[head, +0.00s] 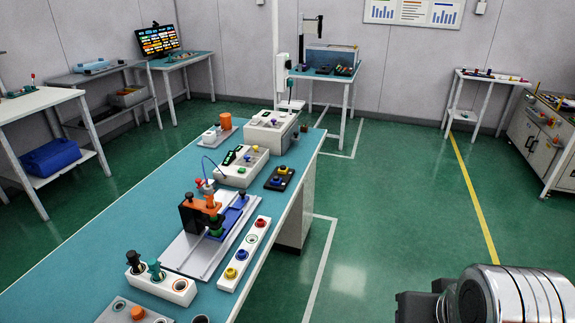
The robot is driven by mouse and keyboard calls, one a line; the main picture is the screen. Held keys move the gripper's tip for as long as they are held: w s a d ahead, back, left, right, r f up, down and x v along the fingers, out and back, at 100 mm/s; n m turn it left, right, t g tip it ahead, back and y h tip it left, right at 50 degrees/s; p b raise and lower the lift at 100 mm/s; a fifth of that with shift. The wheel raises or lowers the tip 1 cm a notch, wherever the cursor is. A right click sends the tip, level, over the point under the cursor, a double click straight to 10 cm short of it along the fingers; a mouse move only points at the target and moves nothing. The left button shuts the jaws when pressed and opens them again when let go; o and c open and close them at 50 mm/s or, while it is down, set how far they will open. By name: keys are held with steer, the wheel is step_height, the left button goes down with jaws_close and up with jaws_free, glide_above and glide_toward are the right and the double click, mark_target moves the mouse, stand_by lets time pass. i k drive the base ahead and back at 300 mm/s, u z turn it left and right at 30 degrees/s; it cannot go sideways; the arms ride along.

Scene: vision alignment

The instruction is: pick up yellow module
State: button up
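A small yellow round module (242,254) sits in a white strip holder (246,245) on the near part of the blue-green bench. Another small yellow piece (283,170) shows in a black tray farther back. Only a silver and black part of my arm shows at the lower right, well right of the bench. My gripper's fingers are not seen.
Left of the strip, a metal fixture plate (185,255) carries an orange and black block (198,215). A white block with black and teal knobs (178,288) stands nearer. White control boxes (270,132) stand farther back. Green floor right of the bench is clear.

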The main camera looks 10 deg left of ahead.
mark_target(283, 170)
steer(key=i, duration=3)
steer(key=u, duration=2.35)
